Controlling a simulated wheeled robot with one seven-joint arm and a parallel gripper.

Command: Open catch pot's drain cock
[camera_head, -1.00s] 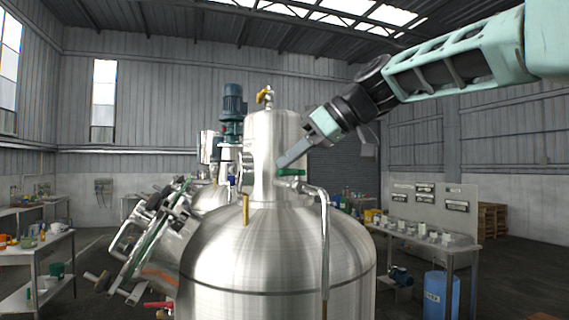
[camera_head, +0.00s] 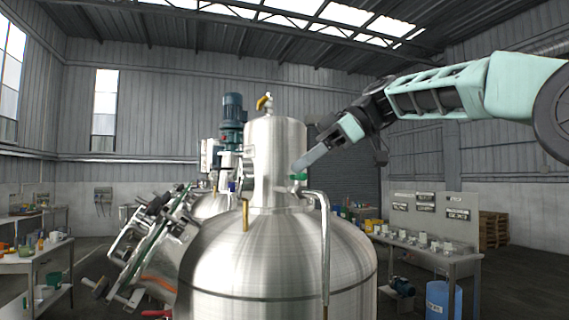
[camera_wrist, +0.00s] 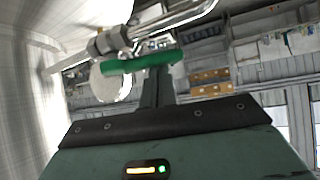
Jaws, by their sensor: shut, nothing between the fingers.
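The catch pot (camera_head: 275,150) appears to be the upright steel cylinder on top of the large domed tank. A cock with a green lever (camera_head: 298,177) sits at its lower right, above a bent steel outlet pipe (camera_head: 324,230). My gripper (camera_head: 298,168) is shut and empty, with its tip right at the green lever. In the wrist view the green lever (camera_wrist: 140,64) lies across the picture just beyond my fingers (camera_wrist: 155,88), beside the metal cock body (camera_wrist: 108,41). I cannot tell whether the fingers touch the lever.
The domed tank (camera_head: 275,260) fills the middle below my arm. An open hatch assembly (camera_head: 150,240) is at left. A bench (camera_head: 440,255) stands at right, with floor beyond.

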